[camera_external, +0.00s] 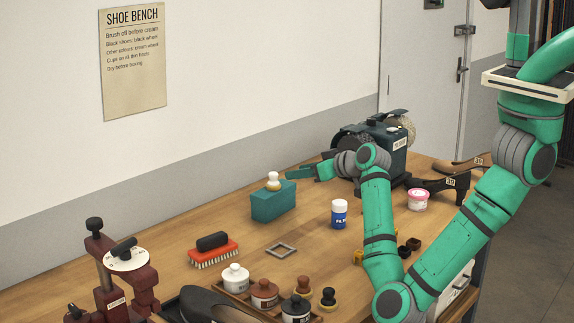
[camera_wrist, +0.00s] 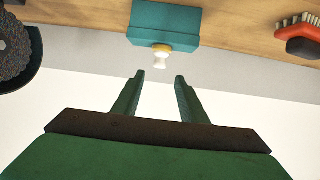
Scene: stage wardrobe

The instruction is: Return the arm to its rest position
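My arm reaches out over the wooden bench (camera_external: 212,267) in the external view. My gripper (camera_external: 291,172) points left, above the bench and just right of a small cream-and-yellow knobbed object (camera_external: 273,181). That object stands on a teal block (camera_external: 272,205). In the wrist view my gripper (camera_wrist: 160,77) has its two fingers apart with nothing between them. The knobbed object (camera_wrist: 161,60) shows just beyond the fingertips, on the teal block (camera_wrist: 165,24), and is apart from the fingers.
A dark green polishing machine (camera_external: 393,137) stands behind my forearm. A blue-and-white bottle (camera_external: 339,213), a pink tin (camera_external: 418,199), a red brush (camera_external: 213,250) and a tray of jars (camera_external: 230,295) lie around. A maroon clamp stand (camera_external: 110,275) is at left. The wall is close behind.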

